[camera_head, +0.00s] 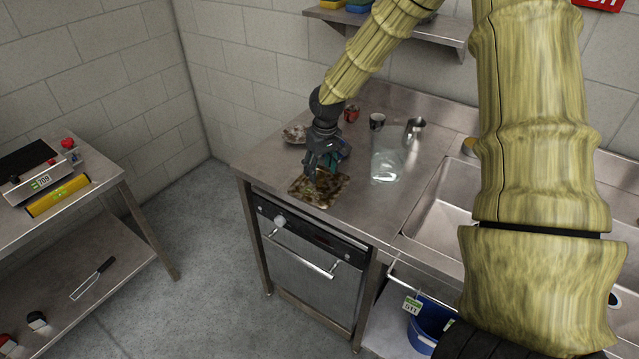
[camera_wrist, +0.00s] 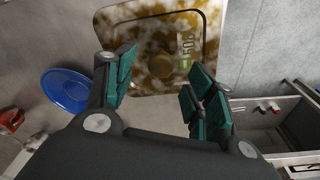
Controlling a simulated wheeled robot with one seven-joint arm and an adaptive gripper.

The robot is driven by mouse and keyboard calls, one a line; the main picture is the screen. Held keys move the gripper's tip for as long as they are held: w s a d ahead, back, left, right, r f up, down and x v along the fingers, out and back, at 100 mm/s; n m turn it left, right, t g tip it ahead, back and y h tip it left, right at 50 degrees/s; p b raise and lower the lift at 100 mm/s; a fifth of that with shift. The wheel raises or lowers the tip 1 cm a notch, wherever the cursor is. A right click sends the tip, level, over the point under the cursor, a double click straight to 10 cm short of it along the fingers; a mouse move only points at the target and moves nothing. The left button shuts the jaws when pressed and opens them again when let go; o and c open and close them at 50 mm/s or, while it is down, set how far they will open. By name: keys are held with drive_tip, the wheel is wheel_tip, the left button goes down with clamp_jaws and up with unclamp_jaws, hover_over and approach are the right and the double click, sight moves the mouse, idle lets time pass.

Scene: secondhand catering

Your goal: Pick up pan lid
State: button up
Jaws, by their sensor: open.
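The pan lid is a square plate, mottled brown and white, with a round knob in its middle and a green price tag. In the head view the lid (camera_head: 318,190) lies flat on the steel counter near its front left. In the wrist view the lid (camera_wrist: 130,35) fills the top middle. My gripper (camera_head: 318,167) is above the lid, pointing down, and hides part of it. In the wrist view my gripper (camera_wrist: 160,82) has its green-padded fingers spread apart. The knob shows between and beyond the fingertips, and nothing is held.
A blue plate (camera_wrist: 67,90) lies beside the lid. A clear glass container (camera_head: 386,166), a metal pitcher (camera_head: 414,130), a dark cup (camera_head: 377,121) and a red can (camera_head: 351,113) stand on the counter (camera_head: 270,168). A sink (camera_head: 450,212) is to the right.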

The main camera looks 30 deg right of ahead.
sight(320, 177)
drive_tip(key=shift+w+f+p, duration=0.15)
drive_tip(key=shift+f+p, duration=0.2)
drive_tip(key=shift+f, duration=0.7)
drive_tip(key=shift+w+f+p, duration=0.1)
drive_tip(key=shift+f+p, duration=0.25)
drive_tip(key=shift+f, duration=0.7)
clamp_jaws()
